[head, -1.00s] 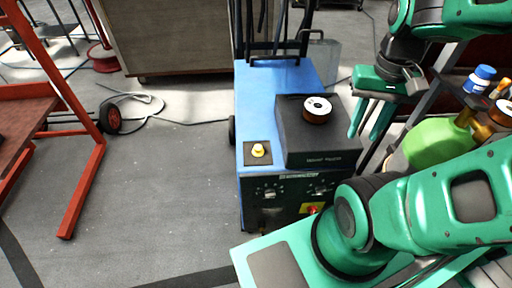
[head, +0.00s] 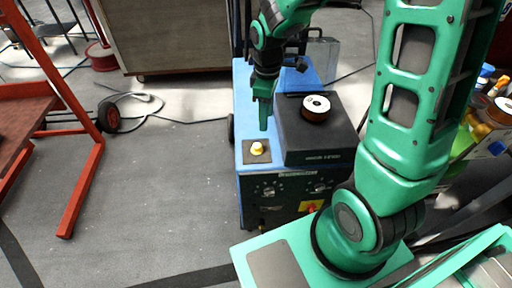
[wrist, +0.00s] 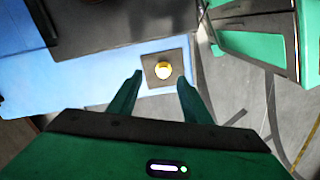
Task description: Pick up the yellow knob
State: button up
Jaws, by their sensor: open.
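The yellow knob (head: 257,148) sits on a small dark square plate (head: 248,158) on the blue top of the machine, near its front left corner. In the wrist view the knob (wrist: 163,70) lies beyond and between the two fingertips, with nothing touching it. My gripper (head: 264,128) points down over the blue top, just behind and above the knob in the head view. In the wrist view my gripper (wrist: 160,76) is open, its fingers apart and empty.
A black box (head: 318,140) stands right beside the plate on the blue machine (head: 243,100), with a copper-coloured spool (head: 316,108) on top. An orange-red frame (head: 85,180) stands at the left. The grey floor left of the machine is mostly clear.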

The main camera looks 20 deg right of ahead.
jog(key=a, duration=0.1)
jog(key=n, duration=0.1)
send_over(256, 145)
jog(key=d, duration=0.1)
notch_tip(256, 145, down, 6)
jog(key=shift+d+f, duration=0.15)
jog(key=shift+f, duration=0.1)
jog(key=f, duration=0.2)
jog(key=a+f, duration=0.1)
jog(key=f, duration=0.1)
jog(key=shift+a+f, duration=0.1)
jog(key=shift+f, duration=0.55)
jog(key=shift+c, duration=0.4)
jog(key=c, duration=1.1)
